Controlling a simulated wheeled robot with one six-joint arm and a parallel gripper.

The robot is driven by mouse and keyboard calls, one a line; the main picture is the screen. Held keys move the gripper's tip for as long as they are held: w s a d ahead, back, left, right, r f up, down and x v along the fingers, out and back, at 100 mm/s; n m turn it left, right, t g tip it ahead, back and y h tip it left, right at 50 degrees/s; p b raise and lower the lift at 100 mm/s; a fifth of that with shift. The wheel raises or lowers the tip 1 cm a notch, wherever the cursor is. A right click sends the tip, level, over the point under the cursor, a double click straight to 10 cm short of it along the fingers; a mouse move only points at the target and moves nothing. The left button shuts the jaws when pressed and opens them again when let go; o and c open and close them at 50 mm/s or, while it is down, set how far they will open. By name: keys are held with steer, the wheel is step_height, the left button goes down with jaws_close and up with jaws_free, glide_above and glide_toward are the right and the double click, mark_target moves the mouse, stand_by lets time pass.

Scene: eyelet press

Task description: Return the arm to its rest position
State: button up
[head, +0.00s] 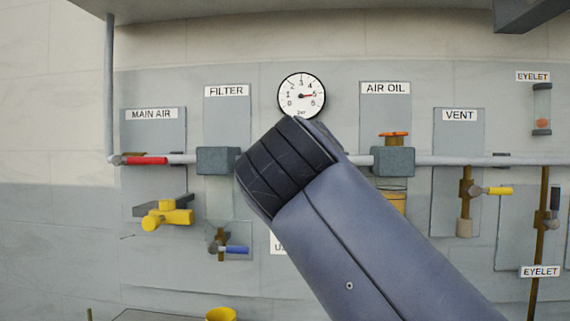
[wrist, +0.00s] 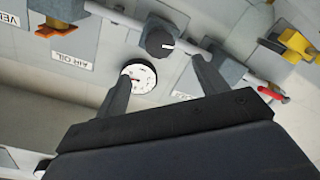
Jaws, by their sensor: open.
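My arm (head: 350,235) rises from the lower right across the middle of the head view, in front of the wall panel. Its dark ribbed joint (head: 285,165) covers the pipe below the gauge. My gripper is hidden in the head view. In the wrist view my gripper (wrist: 160,68) is open, its two dark fingers spread and nothing held between them. The round gauge (wrist: 141,76) and a dark knob with a white mark (wrist: 160,42) show beyond and between the fingers. I cannot tell exactly how far the fingers are from the wall.
A red handle (head: 148,161) lies along the MAIN AIR pipe, above a yellow fitting (head: 167,215). The FILTER block (head: 218,160), AIR OIL block (head: 393,160) and VENT valve (head: 466,190) stick out. Bare wall lies left.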

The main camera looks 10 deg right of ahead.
steer(key=p+x, duration=0.1)
steer(key=x, duration=1)
steer(key=shift+s, duration=0.1)
steer(key=b+v, duration=0.1)
steer(key=v, duration=1)
steer(key=w+d+n+h+p, duration=0.1)
steer(key=w+d+n+p, duration=0.1)
steer(key=w+n+p, duration=0.8)
steer(key=n+p, duration=0.6)
steer(key=n, duration=0.5)
steer(key=shift+w+d+f+n+g+h, duration=0.3)
steer(key=shift+w+f+h, duration=0.05)
steer(key=shift+h, duration=0.05)
